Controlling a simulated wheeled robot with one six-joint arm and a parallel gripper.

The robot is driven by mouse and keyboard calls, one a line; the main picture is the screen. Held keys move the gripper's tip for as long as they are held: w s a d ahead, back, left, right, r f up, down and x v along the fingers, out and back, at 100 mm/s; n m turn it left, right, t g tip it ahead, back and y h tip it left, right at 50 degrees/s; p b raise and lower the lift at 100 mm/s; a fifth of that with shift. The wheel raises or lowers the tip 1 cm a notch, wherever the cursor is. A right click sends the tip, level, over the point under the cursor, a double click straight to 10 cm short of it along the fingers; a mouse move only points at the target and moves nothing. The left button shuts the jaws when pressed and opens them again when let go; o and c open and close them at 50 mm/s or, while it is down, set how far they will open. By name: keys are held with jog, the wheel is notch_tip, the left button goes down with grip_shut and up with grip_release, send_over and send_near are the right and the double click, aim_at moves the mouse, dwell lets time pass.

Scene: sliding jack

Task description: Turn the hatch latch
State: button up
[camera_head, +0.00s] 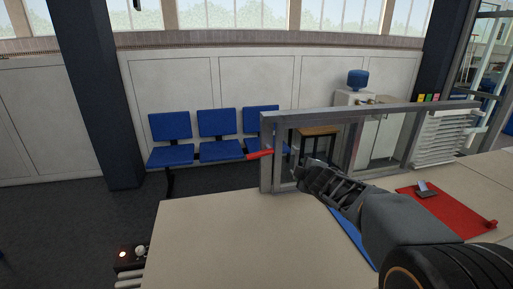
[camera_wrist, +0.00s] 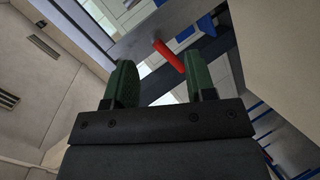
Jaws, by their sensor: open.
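The hatch latch is a red handle (camera_head: 260,154) on the left post of a grey metal hatch frame (camera_head: 266,135), sticking out to the left. In the wrist view the red handle (camera_wrist: 169,56) slants between and beyond the two green fingertips. My gripper (camera_head: 298,172) is just right of the post in the head view, close to the frame. In the wrist view my gripper (camera_wrist: 160,65) has its fingers apart with nothing clasped. Whether a finger touches the handle cannot be told. The handle's pivot end is not clear.
A pale counter (camera_head: 225,235) spreads below the frame, bare at its left part. A red mat (camera_head: 445,208) with a small dark object lies at the right. Blue chairs (camera_head: 218,135) stand behind. A blue sheet (camera_head: 350,232) is partly hidden by my arm.

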aim_at(259, 155)
jog(key=w+a+f+n+y+p, duration=0.1)
jog(key=w+a+n+y+p, duration=0.1)
jog(key=w+a+n, duration=0.1)
jog(key=w+a+f+n+y+p, duration=0.1)
jog(key=w+a+n+y, duration=0.2)
jog(key=w+a, duration=0.3)
jog(key=w+a+f+n+g+y+p, duration=0.1)
jog(key=w+a+n+y+p, duration=0.1)
jog(key=w+a+n, duration=0.2)
jog(key=shift+w+a+n+p, duration=0.1)
jog(key=shift+w+a+n, duration=0.1)
jog(key=shift+w, duration=0.45)
jog(key=shift+w+a+n+p, duration=0.15)
jog(key=shift+w+a, duration=0.1)
jog(key=shift+w, duration=0.35)
jog(key=shift+w+a+n+p, duration=0.1)
jog(key=shift+w+a, duration=0.1)
jog(key=shift+w, duration=0.45)
jog(key=shift+c, duration=0.4)
grip_shut()
